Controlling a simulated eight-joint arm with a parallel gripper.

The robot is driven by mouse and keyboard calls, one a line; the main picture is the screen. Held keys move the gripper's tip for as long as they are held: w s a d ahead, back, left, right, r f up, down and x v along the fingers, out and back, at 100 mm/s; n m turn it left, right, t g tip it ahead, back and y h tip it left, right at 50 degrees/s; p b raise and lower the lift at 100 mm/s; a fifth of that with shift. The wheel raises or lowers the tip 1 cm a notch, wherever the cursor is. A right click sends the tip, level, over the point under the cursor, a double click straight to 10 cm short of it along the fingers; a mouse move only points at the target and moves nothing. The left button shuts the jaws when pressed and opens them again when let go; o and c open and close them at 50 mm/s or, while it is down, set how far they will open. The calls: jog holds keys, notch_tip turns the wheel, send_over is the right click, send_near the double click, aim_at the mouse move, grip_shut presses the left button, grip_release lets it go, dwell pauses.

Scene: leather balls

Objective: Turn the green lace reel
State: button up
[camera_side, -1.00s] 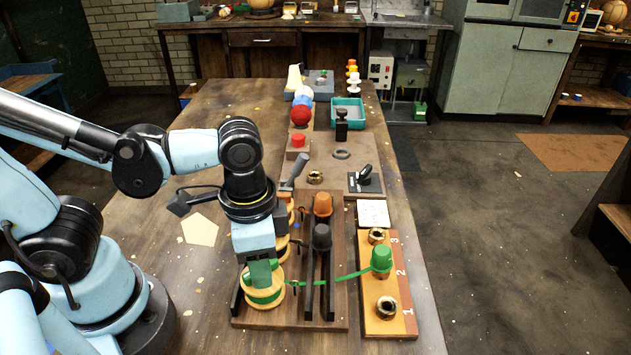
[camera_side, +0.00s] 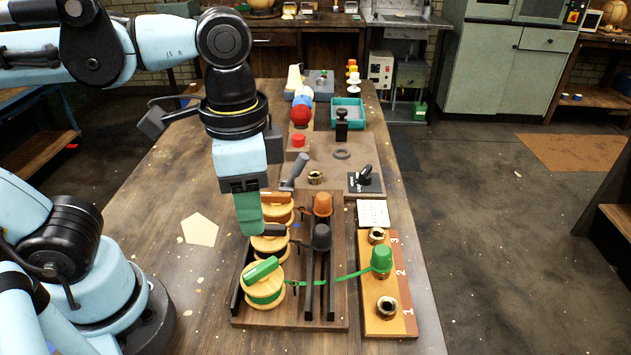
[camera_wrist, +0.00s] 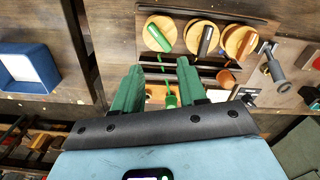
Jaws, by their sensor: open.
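The green lace reel (camera_side: 264,285) is a wooden spool with a green handle bar on top, nearest in the row of reels on the brown rack. It also shows in the wrist view (camera_wrist: 160,34). A green lace runs right from it to a green cone (camera_side: 381,259) on the orange numbered board (camera_side: 397,325), beside the 2. My gripper (camera_side: 250,232) has green fingers, seen apart and empty in the wrist view (camera_wrist: 157,78). It is raised above and behind the green reel, to its left, touching nothing that I can see.
Two more reels, black-handled (camera_side: 268,248) and orange-handled (camera_side: 277,212), stand behind the green one. A black cone (camera_side: 320,238) and an orange cone (camera_side: 323,204) sit on the rack rails. The table's left side is mostly clear around a pale pentagon (camera_side: 199,230).

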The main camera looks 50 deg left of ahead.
jog(key=shift+r, duration=0.35)
jog(key=n+g, duration=0.4)
jog(key=n, duration=0.2)
send_near(261, 267)
jog(key=x, duration=0.8)
jog(key=shift+f, duration=0.25)
dwell(0.3)
grip_shut()
